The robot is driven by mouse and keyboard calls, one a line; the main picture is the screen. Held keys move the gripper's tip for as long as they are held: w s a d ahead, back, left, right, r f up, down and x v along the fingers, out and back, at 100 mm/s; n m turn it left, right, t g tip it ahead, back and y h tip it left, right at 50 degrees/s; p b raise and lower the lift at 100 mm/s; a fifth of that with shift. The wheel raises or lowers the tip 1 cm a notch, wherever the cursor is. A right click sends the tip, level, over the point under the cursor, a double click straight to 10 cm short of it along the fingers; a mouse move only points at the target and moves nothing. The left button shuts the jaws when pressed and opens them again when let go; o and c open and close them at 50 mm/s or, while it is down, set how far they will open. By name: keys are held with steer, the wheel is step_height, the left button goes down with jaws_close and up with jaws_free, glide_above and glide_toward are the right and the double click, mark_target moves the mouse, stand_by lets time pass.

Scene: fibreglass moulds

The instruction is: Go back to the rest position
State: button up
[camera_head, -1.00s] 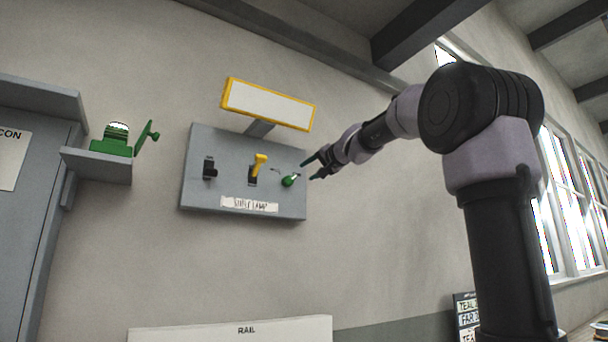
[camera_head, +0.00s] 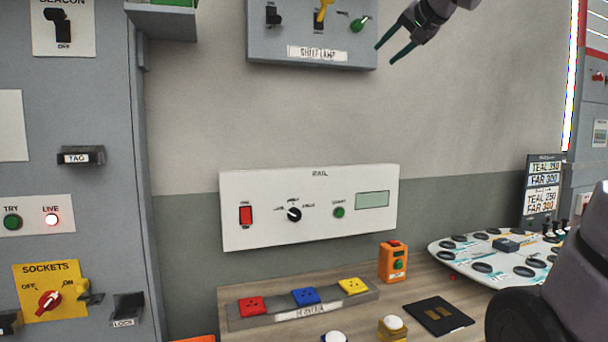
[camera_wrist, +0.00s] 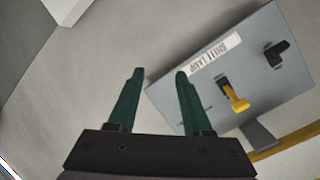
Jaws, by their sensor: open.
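My gripper (camera_head: 393,50) is at the top of the head view, open, with nothing between its dark green fingers. It is just right of the grey lamp panel (camera_head: 262,47), which carries a black switch (camera_head: 273,15), a yellow lever (camera_head: 323,10) and a green knob (camera_head: 360,24). In the wrist view my gripper (camera_wrist: 158,75) shows its two fingers apart, with the panel (camera_wrist: 275,65) beyond the right finger. The yellow lever (camera_wrist: 237,98) and black switch (camera_wrist: 276,53) show there. The green knob does not show clearly in the wrist view.
A white rail panel (camera_head: 310,240) is on the wall below. The bench (camera_head: 440,285) holds a socket strip (camera_head: 275,318), an orange box (camera_head: 393,262), a black pad (camera_head: 439,315) and a white board (camera_head: 505,262). A grey cabinet (camera_head: 100,120) stands left. The wall between is clear.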

steer(key=s+d+f+g+h, duration=0.1)
steer(key=s+f+g, duration=0.2)
steer(key=s+f, duration=0.7)
steer(key=s+d+f+g+h, duration=0.2)
steer(key=s+f, duration=0.9)
steer(key=f, duration=0.7)
steer(key=shift+s+f+g, duration=0.2)
steer(key=shift+s+g, duration=0.05)
steer(key=shift+g, duration=0.45)
steer(key=shift+c, duration=0.3)
